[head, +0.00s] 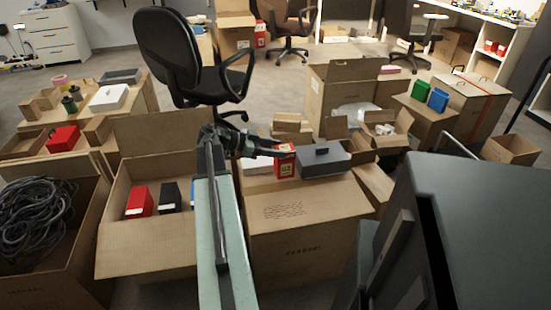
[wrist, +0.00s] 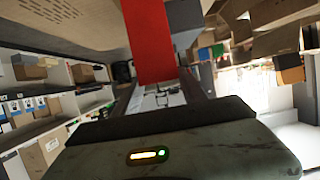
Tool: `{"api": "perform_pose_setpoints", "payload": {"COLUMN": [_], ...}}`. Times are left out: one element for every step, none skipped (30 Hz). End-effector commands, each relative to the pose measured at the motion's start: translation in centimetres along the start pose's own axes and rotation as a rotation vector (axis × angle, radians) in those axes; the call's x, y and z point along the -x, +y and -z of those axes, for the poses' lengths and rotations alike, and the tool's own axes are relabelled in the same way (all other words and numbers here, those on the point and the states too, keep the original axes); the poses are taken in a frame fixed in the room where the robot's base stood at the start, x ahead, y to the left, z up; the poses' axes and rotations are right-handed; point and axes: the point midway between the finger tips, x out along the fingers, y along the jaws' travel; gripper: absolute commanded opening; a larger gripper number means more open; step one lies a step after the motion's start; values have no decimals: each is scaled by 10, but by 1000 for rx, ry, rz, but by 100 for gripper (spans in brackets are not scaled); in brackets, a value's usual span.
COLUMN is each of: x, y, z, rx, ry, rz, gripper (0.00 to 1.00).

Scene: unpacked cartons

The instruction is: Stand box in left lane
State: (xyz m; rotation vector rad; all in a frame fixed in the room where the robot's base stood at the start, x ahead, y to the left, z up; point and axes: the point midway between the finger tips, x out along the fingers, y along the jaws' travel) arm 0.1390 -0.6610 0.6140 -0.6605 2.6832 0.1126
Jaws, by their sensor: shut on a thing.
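A red box (head: 284,163) with a pale number label is upright over the top of a closed carton (head: 305,215). It stands between a white flat box (head: 257,167) and a dark grey case (head: 322,161). My gripper (head: 279,152) reaches in from the left and is shut on the red box near its upper part. In the wrist view the red box (wrist: 148,40) shows ahead of my gripper (wrist: 158,88). I cannot tell whether its base touches the carton. No marked lane is clearly visible.
An open carton (head: 150,250) at left holds a red box (head: 140,201), a black box (head: 171,196) and a partly hidden blue one. A carton of black cable (head: 40,220) is at far left. A black chair (head: 190,60) stands behind. A large dark cabinet-like shape (head: 480,220) fills the right.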

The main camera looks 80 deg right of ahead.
Motion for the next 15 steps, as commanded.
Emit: {"api": "perform_pose_setpoints", "payload": {"x": [-5, -7, -10, -12, -13, -14, -13, -13, -12, -12, -12, -12, -12, -12, -13], "y": [0, 0, 0, 1, 1, 1, 1, 1, 1, 1, 1, 1, 1, 1, 1], "z": [-12, -17, -24, -29, -32, -34, -33, -32, -30, -29, -29, -29, -29, -30, -32], "rx": [0, 0, 0, 0, 0, 0, 0, 0, 0, 0, 0, 0, 0, 0, 0], "ry": [1, 1, 1, 1, 1, 1, 1, 1, 1, 1, 1, 1, 1, 1, 1], "rz": [0, 0, 0, 0, 0, -1, -1, -1, -1, -1, -1, -1, -1, -1, -1], "gripper": [0, 0, 0, 0, 0, 0, 0, 0, 0, 0, 0, 0, 0, 0, 0]}}
